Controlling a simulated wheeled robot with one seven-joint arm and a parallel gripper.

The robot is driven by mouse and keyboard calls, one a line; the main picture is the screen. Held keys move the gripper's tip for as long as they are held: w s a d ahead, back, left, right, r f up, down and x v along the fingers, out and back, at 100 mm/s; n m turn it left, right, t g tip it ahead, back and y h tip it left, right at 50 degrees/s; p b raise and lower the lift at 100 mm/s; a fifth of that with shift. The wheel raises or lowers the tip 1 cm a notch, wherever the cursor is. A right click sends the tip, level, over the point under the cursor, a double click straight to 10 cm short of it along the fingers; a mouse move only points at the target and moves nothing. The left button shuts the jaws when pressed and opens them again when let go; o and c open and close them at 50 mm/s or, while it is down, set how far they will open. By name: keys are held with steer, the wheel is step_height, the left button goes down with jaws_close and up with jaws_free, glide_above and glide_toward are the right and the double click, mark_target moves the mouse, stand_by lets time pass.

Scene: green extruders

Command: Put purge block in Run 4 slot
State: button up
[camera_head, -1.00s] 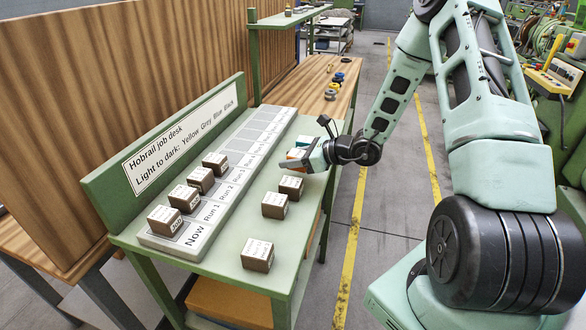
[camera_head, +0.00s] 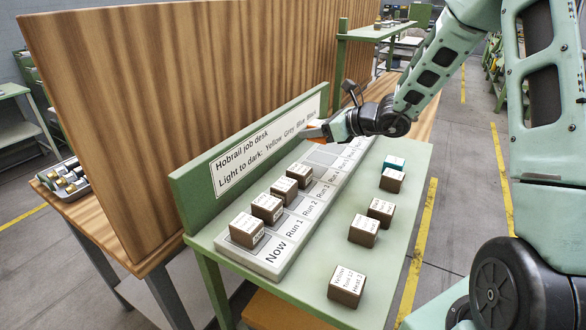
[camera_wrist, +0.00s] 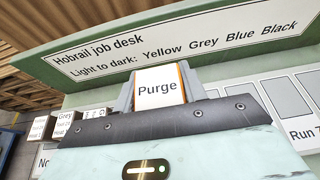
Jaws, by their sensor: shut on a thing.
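My gripper (camera_head: 318,131) is shut on the purge block (camera_wrist: 158,88), an orange block with a white "Purge" label facing the wrist camera. In the head view only a sliver of orange shows between the fingers. It is held above the far part of the grey slot strip (camera_head: 262,262), near the sign. Brown blocks stand at the Now, Run 1, Run 2 and Run 3 (camera_head: 299,175) positions. The bare Run 4 slot (camera_head: 314,160) lies just beyond them, below and nearer than my gripper. The far slots are partly hidden by my arm.
A green sign board (camera_head: 240,165) stands along the strip's back edge. Several loose brown blocks, one of them in front (camera_head: 347,286), and a teal block (camera_head: 394,162) stand on the green desk (camera_head: 310,305). The desk between strip and loose blocks is clear.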

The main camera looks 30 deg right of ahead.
steer(key=f, duration=0.1)
steer(key=w+f, duration=0.1)
steer(key=f, duration=0.1)
steer(key=a+f, duration=0.1)
steer(key=shift+w+a+f, duration=0.1)
steer(key=shift+w+f, duration=0.1)
steer(key=shift+f, duration=0.2)
steer(key=shift+f+p, duration=0.5)
steer(key=shift+f, duration=1.9)
steer(key=shift+f+b, duration=0.25)
steer(key=shift+b, duration=0.05)
steer(key=o, duration=0.7)
steer(key=shift+r, duration=0.1)
